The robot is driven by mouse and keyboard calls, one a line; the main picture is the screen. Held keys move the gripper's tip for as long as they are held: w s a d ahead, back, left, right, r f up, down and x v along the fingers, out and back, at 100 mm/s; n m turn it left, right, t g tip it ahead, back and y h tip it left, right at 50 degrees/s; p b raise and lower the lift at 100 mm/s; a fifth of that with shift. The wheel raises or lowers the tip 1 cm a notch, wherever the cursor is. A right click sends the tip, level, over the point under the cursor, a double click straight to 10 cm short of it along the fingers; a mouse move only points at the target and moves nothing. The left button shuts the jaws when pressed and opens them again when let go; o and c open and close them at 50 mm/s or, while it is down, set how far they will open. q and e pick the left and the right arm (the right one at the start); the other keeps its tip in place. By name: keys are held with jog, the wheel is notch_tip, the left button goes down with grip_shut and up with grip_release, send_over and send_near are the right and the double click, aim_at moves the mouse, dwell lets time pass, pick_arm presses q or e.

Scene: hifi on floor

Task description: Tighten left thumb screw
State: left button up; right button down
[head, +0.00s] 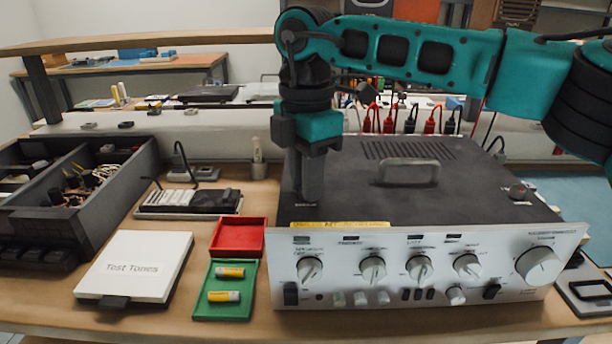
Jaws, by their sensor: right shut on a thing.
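The hi-fi amplifier (450,205) stands on the workbench, with a silver front of knobs and a black top cover with a handle. One thumb screw (517,190) shows on the right side of the top. My right gripper (309,200) points straight down at the left side of the top, its fingers together at the cover. It is shut on the left thumb screw, which the fingers hide. A yellow label strip (340,225) lies along the top's front edge near the fingers. My left gripper is not in view.
A red tray (237,221) and a green tray (225,313) with two yellow batteries lie left of the amplifier. Beside them are a white "Test Tones" box (135,264), a remote-like device (190,202) and a dark parts bin (100,216). Red and black leads hang behind.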

jog(key=c, duration=0.9)
grip_release()
jog(key=shift+c, duration=0.2)
jog(key=shift+r, duration=0.1)
notch_tip(320, 180, up, 13)
jog(key=p, duration=0.2)
jog(key=shift+w, duration=0.15)
